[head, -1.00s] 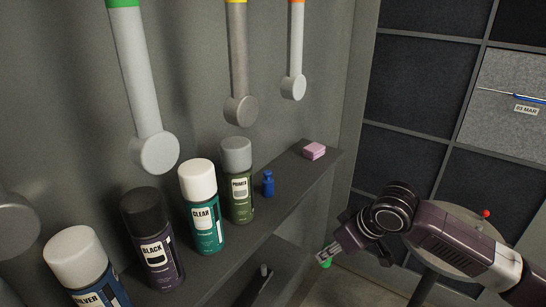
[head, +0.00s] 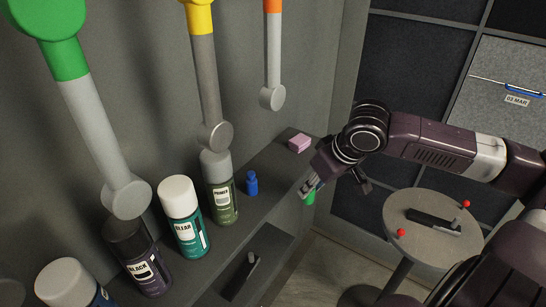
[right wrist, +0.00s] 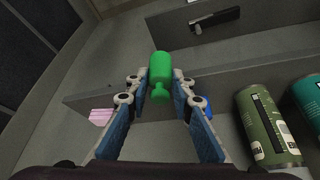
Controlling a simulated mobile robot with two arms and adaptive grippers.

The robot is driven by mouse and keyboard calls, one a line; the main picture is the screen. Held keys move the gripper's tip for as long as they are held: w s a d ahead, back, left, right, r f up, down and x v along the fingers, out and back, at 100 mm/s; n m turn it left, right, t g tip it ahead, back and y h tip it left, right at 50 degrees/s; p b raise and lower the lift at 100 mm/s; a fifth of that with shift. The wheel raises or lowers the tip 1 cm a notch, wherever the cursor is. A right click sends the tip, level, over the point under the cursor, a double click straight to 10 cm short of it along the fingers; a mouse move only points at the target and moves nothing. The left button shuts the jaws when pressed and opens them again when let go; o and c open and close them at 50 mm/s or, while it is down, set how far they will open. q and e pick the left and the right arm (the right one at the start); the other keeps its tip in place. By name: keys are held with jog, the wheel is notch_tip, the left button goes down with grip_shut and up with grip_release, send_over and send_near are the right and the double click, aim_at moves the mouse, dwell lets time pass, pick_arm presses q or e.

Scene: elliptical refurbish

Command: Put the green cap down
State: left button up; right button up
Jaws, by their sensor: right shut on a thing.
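The green cap (right wrist: 160,70) is held between the fingertips of my right gripper (right wrist: 158,88) in the right wrist view. It has a wide rounded body and a narrower knob toward the palm. In the head view my right gripper (head: 312,184) is beside the front edge of the shelf (head: 290,160), near its far end. Only a small part of the cap (head: 310,198) shows there, below the fingers. My left gripper is in neither view.
On the shelf stand a pink block (head: 299,143), a small blue bottle (head: 251,184) and several spray cans, including the green primer can (head: 221,205). A round table (head: 405,225) stands at the right with a black item (head: 432,220) and red balls.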

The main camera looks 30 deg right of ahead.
jog(key=shift+w+d+r+p, duration=0.15)
jog(key=shift+w+p, duration=0.4)
jog(key=shift+w, duration=0.1)
jog(key=w+p, duration=0.1)
jog(key=w, duration=0.2)
jog(key=w+p, duration=0.2)
jog(key=w, duration=0.1)
jog(key=w+a+p, duration=0.1)
jog(key=w, duration=0.2)
jog(key=shift+p, duration=0.3)
jog(key=shift+w, duration=0.5)
jog(key=w+p, duration=0.2)
jog(key=w, duration=0.1)
jog(key=shift+w+a+r, duration=0.1)
jog(key=shift+w+a, duration=0.05)
jog(key=shift+w, duration=0.05)
jog(key=shift+w+p, duration=0.3)
jog(key=shift+p, duration=0.15)
jog(key=shift+f, duration=0.6)
jog(key=shift+s, duration=0.1)
